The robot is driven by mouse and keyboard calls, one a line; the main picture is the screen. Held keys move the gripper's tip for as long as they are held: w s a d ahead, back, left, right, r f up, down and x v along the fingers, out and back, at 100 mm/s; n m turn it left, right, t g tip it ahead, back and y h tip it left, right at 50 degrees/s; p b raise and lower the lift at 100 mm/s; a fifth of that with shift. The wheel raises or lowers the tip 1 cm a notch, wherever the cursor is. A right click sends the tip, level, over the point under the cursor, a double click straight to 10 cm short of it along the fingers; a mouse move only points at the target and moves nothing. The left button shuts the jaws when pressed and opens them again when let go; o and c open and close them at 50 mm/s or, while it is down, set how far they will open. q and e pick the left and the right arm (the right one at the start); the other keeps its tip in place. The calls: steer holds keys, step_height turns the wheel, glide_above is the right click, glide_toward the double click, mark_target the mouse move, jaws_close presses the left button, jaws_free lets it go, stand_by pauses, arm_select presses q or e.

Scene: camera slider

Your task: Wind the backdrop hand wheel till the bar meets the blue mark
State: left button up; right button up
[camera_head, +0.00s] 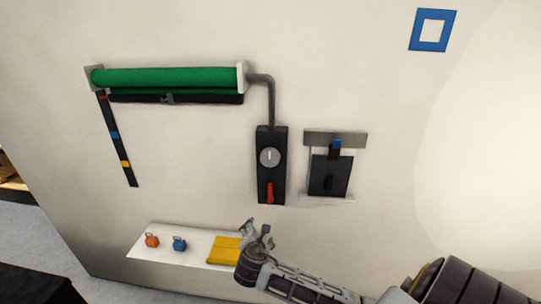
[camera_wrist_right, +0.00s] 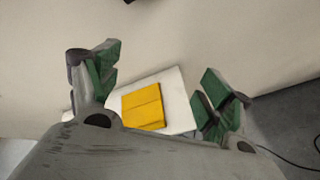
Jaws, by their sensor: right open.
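The green backdrop roll (camera_head: 168,79) is mounted high on the wall at the left, with a dark bar (camera_head: 200,98) close under it. A black strip (camera_head: 119,150) hangs below its left end, with red, blue and yellow marks; the blue mark (camera_head: 114,135) is well below the bar. A grey round knob (camera_head: 269,157), which looks like the hand wheel, is on a black box (camera_head: 262,191) joined to the roll by a grey pipe. My right gripper (camera_head: 257,231) is open and empty below the box, apart from it; its open fingers show in the right wrist view (camera_wrist_right: 161,70).
A red lever (camera_head: 270,193) is low on the box. A dark slider unit (camera_head: 329,174) with a blue tab is to its right. A white shelf (camera_head: 205,236) below holds an orange padlock (camera_head: 152,240), a blue padlock (camera_head: 179,244) and a yellow cloth-like item (camera_head: 224,250).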

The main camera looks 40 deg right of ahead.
step_height(320, 180, up, 13)
steer(key=n+t+h, duration=0.2)
steer(key=n, duration=0.1)
steer(key=n+t+h+p, duration=0.2)
steer(key=h, duration=0.1)
glide_toward(270, 158)
steer(key=v, duration=0.2)
steer(key=shift+s+a+r, duration=0.25)
steer(key=shift+s+r, duration=0.05)
steer(key=shift+w+d, duration=0.1)
steer(key=shift+w, duration=0.05)
steer(key=shift+f+p+x, duration=0.15)
steer(key=shift+p+x, duration=0.4)
steer(key=shift+x, duration=2.85)
steer(key=shift+f+p+x, duration=0.15)
steer(key=shift+p+x, duration=0.4)
steer(key=shift+x, duration=2.8)
steer(key=shift+f, duration=0.1)
steer(key=c, duration=1)
steer(key=shift+c, duration=0.2)
